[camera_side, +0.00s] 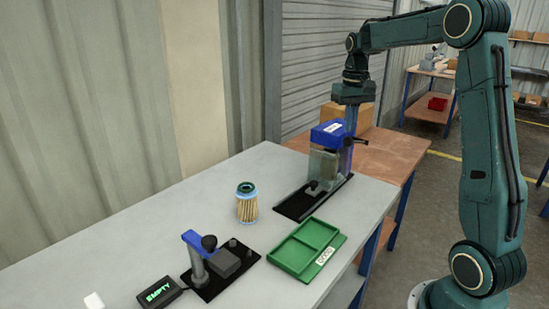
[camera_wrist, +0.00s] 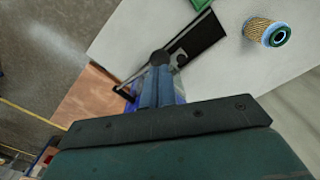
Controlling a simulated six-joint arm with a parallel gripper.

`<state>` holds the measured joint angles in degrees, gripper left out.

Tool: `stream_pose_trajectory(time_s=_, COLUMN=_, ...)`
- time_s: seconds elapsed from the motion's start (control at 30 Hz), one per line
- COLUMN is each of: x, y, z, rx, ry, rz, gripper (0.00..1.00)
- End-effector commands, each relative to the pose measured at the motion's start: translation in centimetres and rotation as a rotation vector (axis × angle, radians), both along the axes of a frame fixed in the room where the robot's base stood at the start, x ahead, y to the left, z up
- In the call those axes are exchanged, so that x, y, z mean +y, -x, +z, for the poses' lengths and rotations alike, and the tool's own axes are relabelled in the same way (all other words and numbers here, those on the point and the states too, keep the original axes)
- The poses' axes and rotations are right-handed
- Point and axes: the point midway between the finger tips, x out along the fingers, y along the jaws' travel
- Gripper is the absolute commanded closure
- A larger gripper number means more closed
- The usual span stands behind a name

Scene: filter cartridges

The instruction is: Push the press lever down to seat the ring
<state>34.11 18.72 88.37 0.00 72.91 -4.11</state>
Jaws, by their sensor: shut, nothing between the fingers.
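The press (camera_side: 328,134) has a blue head on a column over a black base plate at the back of the grey table. Its lever (camera_side: 358,141) sticks out to the right of the head, with a dark end. In the wrist view a round black knob (camera_wrist: 160,57) shows at my fingertips. My gripper (camera_side: 351,128) is shut and empty, pointing down right beside the blue head, at the lever; whether it touches is unclear. My gripper (camera_wrist: 157,72) hides most of the head in the wrist view. The ring under the press cannot be made out.
A green tray (camera_side: 296,262) looks empty. A blue-armed fixture (camera_side: 199,246) and a display reading EMPTY (camera_side: 160,292) stand at the front. A cardboard box (camera_side: 362,117) stands behind the press.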

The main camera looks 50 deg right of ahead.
Motion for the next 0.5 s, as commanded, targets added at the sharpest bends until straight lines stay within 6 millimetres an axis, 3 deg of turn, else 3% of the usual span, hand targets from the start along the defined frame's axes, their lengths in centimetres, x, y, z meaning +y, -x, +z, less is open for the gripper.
stream_pose_trajectory(time_s=0.5, x=0.00, y=0.01, z=-0.50, rx=0.001, ry=0.000, rz=0.000, gripper=1.00)
